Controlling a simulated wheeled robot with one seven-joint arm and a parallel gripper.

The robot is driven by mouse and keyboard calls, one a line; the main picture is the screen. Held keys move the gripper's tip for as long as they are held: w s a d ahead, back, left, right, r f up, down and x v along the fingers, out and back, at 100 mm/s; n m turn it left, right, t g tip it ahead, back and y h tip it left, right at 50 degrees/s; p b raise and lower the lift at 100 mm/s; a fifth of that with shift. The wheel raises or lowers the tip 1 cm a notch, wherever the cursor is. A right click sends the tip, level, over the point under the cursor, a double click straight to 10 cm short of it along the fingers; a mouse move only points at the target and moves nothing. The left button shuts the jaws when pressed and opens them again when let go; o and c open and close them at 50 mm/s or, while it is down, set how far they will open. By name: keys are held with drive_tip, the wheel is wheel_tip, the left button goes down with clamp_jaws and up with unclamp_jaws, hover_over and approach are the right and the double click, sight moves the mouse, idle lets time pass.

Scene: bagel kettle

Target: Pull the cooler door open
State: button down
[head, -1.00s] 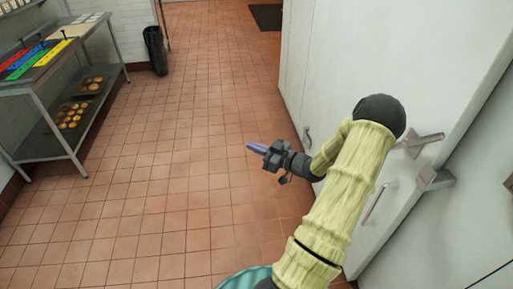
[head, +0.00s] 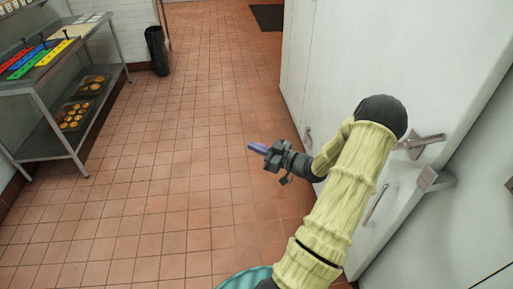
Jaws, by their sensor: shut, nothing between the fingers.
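The cooler door (head: 425,75) is a large white panel on the right of the head view. It looks shut. A metal latch (head: 428,141) and a bracket (head: 434,181) sit near its right edge, and a long upright handle bar (head: 377,205) is below them. My arm crosses in front of the door and hides part of it and of the latch. My gripper (head: 258,148) is shut and empty, with purple fingertips. It points left over the open floor, well to the left of the handle and apart from the door.
A steel table (head: 75,48) with coloured boards stands at the left, with trays of baked goods (head: 76,115) on its lower shelf. A black bin (head: 156,50) stands behind it. A dark mat (head: 267,18) lies at the back. The tiled floor (head: 150,190) between is clear.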

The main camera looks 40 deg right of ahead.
drive_tip(key=shift+d, duration=0.15)
drive_tip(key=s+d+b, duration=0.1)
drive_tip(key=s+d, duration=0.6)
drive_tip(key=d, duration=0.4)
drive_tip(key=shift+s+d+b, duration=0.15)
drive_tip(key=shift+d+b, duration=0.2)
